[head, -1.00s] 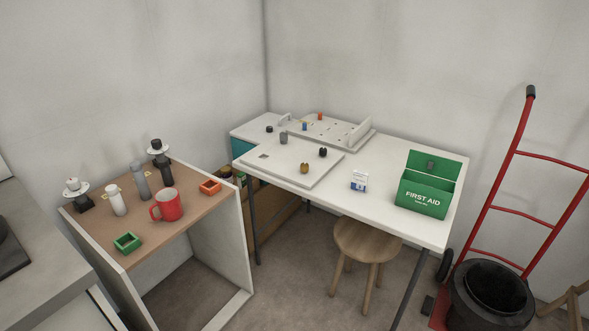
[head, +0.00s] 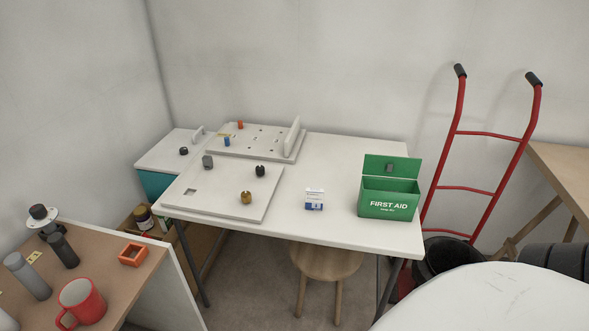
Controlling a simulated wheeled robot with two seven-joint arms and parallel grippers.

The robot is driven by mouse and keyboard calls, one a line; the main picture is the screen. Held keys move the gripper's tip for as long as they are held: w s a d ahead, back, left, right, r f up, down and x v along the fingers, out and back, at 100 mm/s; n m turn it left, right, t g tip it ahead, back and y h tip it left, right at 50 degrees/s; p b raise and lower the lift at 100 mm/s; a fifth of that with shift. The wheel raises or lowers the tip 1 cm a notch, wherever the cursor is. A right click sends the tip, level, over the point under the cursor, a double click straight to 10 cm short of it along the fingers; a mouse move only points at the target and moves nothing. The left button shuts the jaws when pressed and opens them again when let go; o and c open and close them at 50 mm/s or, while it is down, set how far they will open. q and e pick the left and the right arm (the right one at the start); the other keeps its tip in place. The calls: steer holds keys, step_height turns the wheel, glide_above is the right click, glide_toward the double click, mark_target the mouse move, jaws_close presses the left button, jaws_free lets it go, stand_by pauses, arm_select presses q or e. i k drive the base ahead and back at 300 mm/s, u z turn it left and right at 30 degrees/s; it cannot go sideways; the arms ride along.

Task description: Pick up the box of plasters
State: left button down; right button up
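The box of plasters (head: 314,200) looks to be the small white and blue box standing upright on the white table (head: 340,228), near its front edge. It stands left of the green first aid box (head: 388,209), apart from it, and right of a grey-white board with small knobs. The first aid box has its lid raised; its inside is mostly hidden. Neither of my grippers shows in the head view.
A wooden stool (head: 327,263) is partly under the table's front. A red hand truck (head: 466,188) stands at the right, near a large white rounded surface (head: 500,300). A brown-topped shelf (head: 110,262) with a red mug (head: 82,301) is at the left front. Bare tabletop surrounds the small box.

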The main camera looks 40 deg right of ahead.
mark_target(314, 197)
steer(key=z, duration=0.55)
steer(key=i, duration=0.8)
steer(key=z, duration=0.85)
